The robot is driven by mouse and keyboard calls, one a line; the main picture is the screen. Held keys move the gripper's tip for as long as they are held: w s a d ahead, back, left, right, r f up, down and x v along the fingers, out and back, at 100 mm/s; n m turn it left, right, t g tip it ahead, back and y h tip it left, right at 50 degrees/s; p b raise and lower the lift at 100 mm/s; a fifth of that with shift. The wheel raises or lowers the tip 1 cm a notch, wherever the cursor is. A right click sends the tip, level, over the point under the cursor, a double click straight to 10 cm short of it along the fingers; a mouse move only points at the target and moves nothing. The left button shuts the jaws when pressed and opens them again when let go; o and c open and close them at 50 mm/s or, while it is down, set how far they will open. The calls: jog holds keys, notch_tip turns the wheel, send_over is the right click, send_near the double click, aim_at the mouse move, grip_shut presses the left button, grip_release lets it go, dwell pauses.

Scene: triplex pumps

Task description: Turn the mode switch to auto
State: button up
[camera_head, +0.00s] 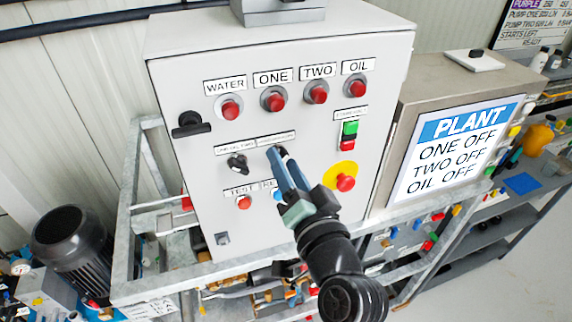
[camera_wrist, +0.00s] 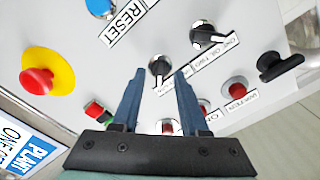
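A black rotary switch (camera_wrist: 160,66) with a silvery face sits on the panel, just beyond and between my fingertips in the wrist view. Its label is partly hidden by a finger, so I cannot read its positions. A second black rotary switch (camera_head: 238,163) sits to its left in the head view; it also shows at the upper right of the wrist view (camera_wrist: 203,36). My gripper (camera_head: 281,156) is at the panel, its blue fingers apart with nothing held between them in the wrist view (camera_wrist: 159,76). In the head view the fingers hide the first switch.
A red emergency stop on a yellow disc (camera_head: 345,182) is right of my gripper. Red lamps or buttons (camera_head: 274,99) line the panel top. A blue reset button (camera_wrist: 100,7) is close by. A plant display (camera_head: 455,150) reads ONE OFF, TWO OFF, OIL OFF.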

jog(key=b+v, duration=0.5)
jog(key=v, duration=0.8)
jog(key=shift+b, duration=0.3)
jog(key=shift+r, duration=0.1)
